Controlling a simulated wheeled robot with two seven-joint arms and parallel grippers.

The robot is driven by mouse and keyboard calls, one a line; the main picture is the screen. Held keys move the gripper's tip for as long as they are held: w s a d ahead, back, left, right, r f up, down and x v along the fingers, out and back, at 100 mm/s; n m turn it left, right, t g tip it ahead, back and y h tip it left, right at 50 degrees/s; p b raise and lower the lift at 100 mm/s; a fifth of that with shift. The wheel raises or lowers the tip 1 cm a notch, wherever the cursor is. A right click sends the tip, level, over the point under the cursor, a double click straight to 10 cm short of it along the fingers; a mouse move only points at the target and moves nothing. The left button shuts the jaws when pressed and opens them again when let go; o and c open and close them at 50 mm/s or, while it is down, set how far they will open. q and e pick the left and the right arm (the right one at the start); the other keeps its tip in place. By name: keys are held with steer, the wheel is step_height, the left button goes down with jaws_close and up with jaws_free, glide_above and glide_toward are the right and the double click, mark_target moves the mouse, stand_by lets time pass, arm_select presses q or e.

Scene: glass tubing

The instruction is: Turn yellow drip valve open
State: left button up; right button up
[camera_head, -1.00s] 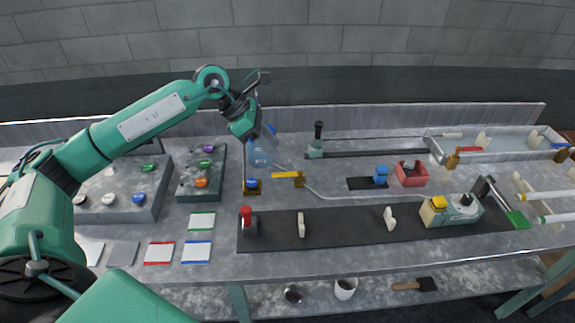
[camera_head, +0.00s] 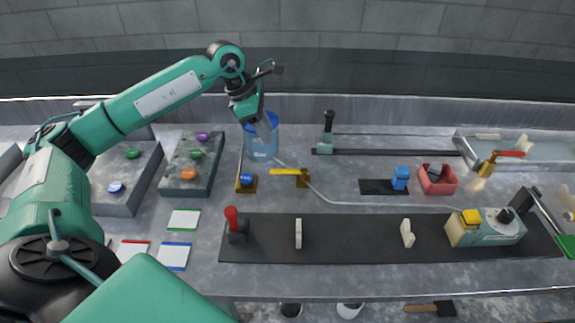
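The yellow drip valve has a flat yellow handle (camera_head: 284,171) lying roughly level, pointing left from a brass body (camera_head: 303,178). A thin clear tube runs from its area to the right across the bench. A clear blue container (camera_head: 262,142) stands behind and left of the valve. My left gripper (camera_head: 255,117) hangs pointing down at the container's upper left, behind and above the valve and apart from its handle. Its fingers are small and overlap the blue rim, so their opening is unclear. My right gripper is out of view.
A blue knob on a brass stand (camera_head: 246,184) is just left of the valve. A dark mat (camera_head: 350,240) with a red-handled clamp (camera_head: 233,222) lies in front. A red bin (camera_head: 437,181) and a yellow-topped device (camera_head: 485,227) are right. Button panels (camera_head: 190,160) are left.

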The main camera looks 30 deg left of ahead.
mark_target(289, 170)
arm_select(q)
steer(key=p+x, duration=0.2)
steer(key=x, duration=0.9)
steer(key=shift+d+f, duration=0.2)
steer(key=shift+f, duration=0.1)
steer(key=shift+w+d+f+p, duration=0.1)
steer(key=shift+f+p, duration=0.2)
steer(key=shift+f, duration=0.2)
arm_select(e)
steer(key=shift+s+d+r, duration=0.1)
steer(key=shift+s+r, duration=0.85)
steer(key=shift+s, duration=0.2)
arm_select(q)
jaws_close()
